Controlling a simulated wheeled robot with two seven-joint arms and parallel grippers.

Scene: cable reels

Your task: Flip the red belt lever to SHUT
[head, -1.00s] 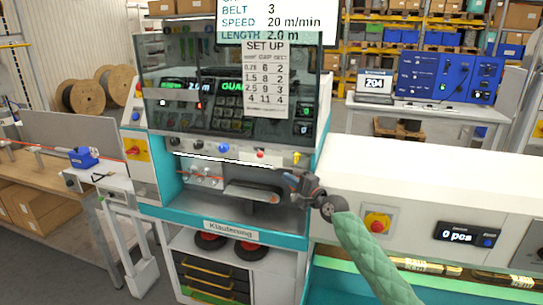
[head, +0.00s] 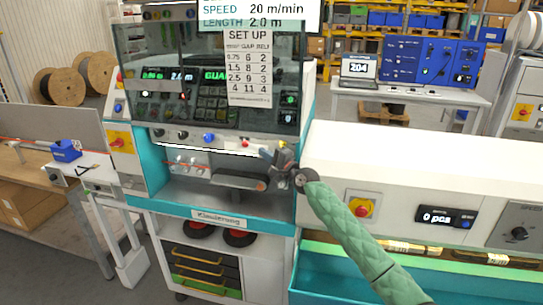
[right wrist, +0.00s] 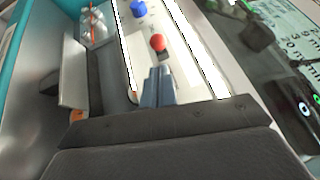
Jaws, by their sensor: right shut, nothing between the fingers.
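The red belt lever (head: 245,143) shows as a small red knob on the white strip below the machine's dark window. In the right wrist view its round red ball (right wrist: 158,42) stands just beyond my fingertips, with a small gap visible in the picture. I cannot read a SHUT mark or tell its position. My right gripper (head: 265,153) is just right of the lever in the head view, at the strip's right end. Its fingers (right wrist: 158,75) are together and empty in the right wrist view. My left gripper is not in view.
A blue knob (head: 208,138) and dark knobs sit left of the lever on the same strip. A yellow part (head: 282,144) is close by my right gripper. Below is an open bay with a dark belt roller (head: 238,181). The clear window (head: 150,60) rises above the strip.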

